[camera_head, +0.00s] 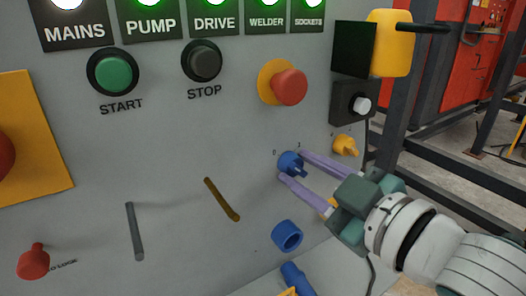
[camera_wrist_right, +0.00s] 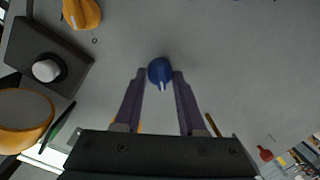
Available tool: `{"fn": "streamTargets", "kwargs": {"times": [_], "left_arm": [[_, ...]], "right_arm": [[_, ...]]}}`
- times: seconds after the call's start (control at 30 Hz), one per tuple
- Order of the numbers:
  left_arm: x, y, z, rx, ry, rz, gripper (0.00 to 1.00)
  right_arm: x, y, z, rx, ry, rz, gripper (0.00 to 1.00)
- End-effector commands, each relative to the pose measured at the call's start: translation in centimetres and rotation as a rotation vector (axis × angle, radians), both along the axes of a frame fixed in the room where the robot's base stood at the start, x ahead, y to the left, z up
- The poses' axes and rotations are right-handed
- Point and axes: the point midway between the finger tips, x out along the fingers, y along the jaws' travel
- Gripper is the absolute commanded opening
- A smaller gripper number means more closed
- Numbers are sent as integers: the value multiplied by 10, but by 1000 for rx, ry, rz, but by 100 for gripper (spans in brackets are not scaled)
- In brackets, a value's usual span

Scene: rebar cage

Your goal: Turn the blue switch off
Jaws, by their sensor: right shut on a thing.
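The blue switch (camera_head: 291,163) is a small rotary knob on the grey panel, with small marks beside it, one reading 0. My right gripper (camera_head: 291,164) reaches in from the right, its two purple fingers on either side of the knob and shut on it. In the right wrist view the blue switch (camera_wrist_right: 160,72) sits between the fingertips, with a pale pointer line on its face. Which mark the pointer lines up with is too small to tell. My left gripper is not in view.
A yellow knob (camera_head: 345,145) is close by on the right. A black box with a white knob (camera_head: 361,104) is above it. A red mushroom button (camera_head: 289,87) is above the switch. Dark frame bars (camera_head: 440,160) stand at right.

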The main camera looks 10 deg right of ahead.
Motion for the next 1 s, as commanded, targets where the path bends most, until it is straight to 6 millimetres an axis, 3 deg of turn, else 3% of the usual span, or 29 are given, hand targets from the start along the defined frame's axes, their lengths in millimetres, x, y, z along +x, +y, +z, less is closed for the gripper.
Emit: {"fn": "streamTargets", "kwargs": {"times": [0.27,0.3,0.53,0.83,1.0], "left_arm": [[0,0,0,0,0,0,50],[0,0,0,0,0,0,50],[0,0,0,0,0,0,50],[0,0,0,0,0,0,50],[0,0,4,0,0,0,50]], "right_arm": [[0,0,0,-3,-2,1,0],[0,0,0,-4,-2,2,42],[0,0,0,-3,-1,0,68],[-2,-1,0,-2,-1,0,70],[-20,-7,2,-3,2,1,70]]}}
